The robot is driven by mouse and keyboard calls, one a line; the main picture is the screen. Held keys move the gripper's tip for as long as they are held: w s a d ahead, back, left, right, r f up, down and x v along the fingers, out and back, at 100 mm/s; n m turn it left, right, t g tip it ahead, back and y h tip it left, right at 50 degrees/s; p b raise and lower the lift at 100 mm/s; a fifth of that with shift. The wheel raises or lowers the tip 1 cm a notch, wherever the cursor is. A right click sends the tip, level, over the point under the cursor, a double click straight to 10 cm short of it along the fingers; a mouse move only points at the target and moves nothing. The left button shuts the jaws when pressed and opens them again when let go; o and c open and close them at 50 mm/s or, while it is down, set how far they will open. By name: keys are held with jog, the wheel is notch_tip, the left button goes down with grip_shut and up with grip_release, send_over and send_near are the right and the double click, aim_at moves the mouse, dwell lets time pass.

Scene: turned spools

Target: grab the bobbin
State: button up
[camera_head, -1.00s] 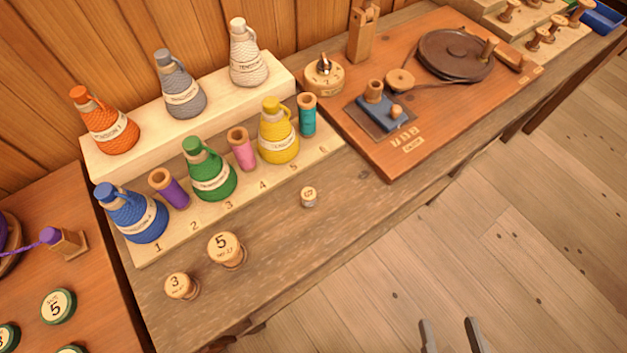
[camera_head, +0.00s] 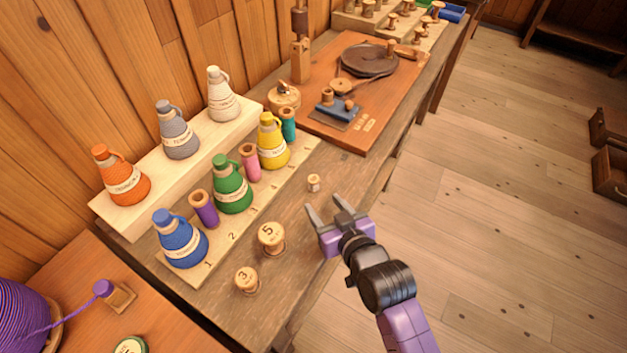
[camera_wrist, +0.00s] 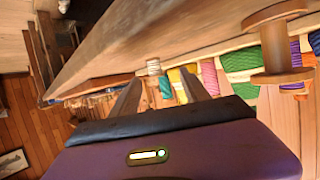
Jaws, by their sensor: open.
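The small pale bobbin (camera_head: 314,183) stands upright on the bare wooden bench top, in front of the numbered rack. My gripper (camera_head: 326,203) is open and empty at the bench's front edge, its fingers pointing at the bobbin from the floor side. In the wrist view the bobbin (camera_wrist: 153,67) shows beyond the fingertips (camera_wrist: 161,78), between them in the picture and nearer the left finger. A gap seems to remain between the fingers and the bobbin. Two larger wooden spools, marked 5 (camera_head: 271,238) and 3 (camera_head: 247,280), stand nearer on the bench.
Several coloured bottles and thread tubes stand on the rack, such as the green bottle (camera_head: 232,190) and yellow bottle (camera_head: 272,145). A reddish board (camera_head: 385,105) with a winder lies farther along. The bench around the bobbin is clear. In the wrist view, a large spool (camera_wrist: 280,45) stands right.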

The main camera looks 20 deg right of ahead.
aim_at(316, 183)
jog(key=shift+w+d+r, duration=0.1)
jog(key=shift+w+r, duration=0.15)
jog(key=shift+w, duration=0.4)
jog(key=shift+w+d+r, duration=0.1)
jog(key=shift+w+r, duration=0.1)
jog(key=shift+w, duration=0.8)
jog(key=x, duration=0.7)
jog(key=shift+w+d+f+p, duration=0.1)
jog(key=shift+d+f+p, duration=0.1)
jog(key=shift+d+p, duration=0.15)
grip_shut()
